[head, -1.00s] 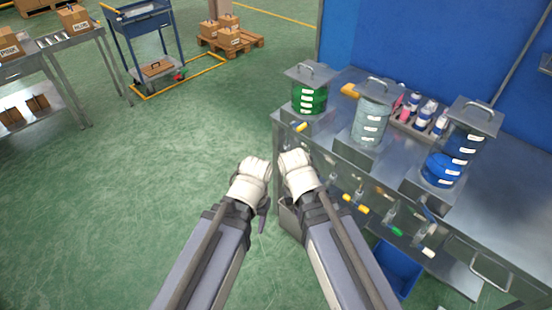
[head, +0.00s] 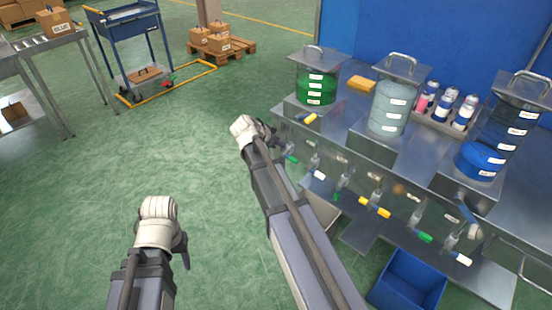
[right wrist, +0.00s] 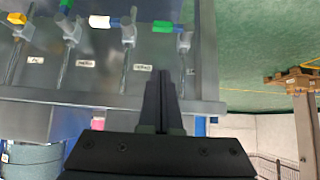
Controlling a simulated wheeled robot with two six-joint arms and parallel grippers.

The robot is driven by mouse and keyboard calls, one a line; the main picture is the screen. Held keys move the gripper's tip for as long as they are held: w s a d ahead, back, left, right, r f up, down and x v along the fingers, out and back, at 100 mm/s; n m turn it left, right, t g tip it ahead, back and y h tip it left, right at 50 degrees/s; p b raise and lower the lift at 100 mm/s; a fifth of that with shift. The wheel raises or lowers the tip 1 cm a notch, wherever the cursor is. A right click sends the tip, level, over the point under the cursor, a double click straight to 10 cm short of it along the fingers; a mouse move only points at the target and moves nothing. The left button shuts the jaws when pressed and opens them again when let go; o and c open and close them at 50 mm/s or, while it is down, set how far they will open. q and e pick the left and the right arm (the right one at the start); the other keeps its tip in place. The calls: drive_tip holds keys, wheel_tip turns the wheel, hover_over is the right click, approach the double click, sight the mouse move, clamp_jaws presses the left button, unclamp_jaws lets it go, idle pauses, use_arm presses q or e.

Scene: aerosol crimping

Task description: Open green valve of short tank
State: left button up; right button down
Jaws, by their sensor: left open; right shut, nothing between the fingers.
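Three lidded tanks stand on the metal station: green liquid (head: 317,87), pale grey (head: 390,107) and blue (head: 483,158). Along the front panel are several small valves. One green valve (head: 291,158) is at the left end, another green valve (head: 420,236) is further right. Their labels are too small to read surely, so I cannot tell which is the short tank's. My right gripper (head: 270,130) is shut and empty, beside the station's left end. In the right wrist view it (right wrist: 161,74) points toward the panel, just below a green valve (right wrist: 167,27), apart from it. My left gripper (head: 184,250) is open, lower left, over the floor.
Yellow valves (head: 375,207) and a white valve (head: 463,258) share the panel. A blue bin (head: 408,280) stands below. Bottles in a rack (head: 440,122) and a yellow block (head: 361,84) are on the station. Floor to the left is clear up to a blue cart (head: 133,30).

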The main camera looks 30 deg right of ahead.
drive_tip(key=b, duration=0.8)
hover_over(291, 157)
drive_tip(key=s, duration=0.2)
wheel_tip(291, 157, down, 8)
drive_tip(key=shift+s+a+f+b, duration=0.1)
drive_tip(key=shift+a+f+b, duration=0.25)
drive_tip(key=shift+f+b, duration=0.4)
drive_tip(key=shift+s+a+f+b, duration=0.1)
drive_tip(key=shift+a+f+b, duration=0.2)
drive_tip(key=shift+f+b, duration=0.45)
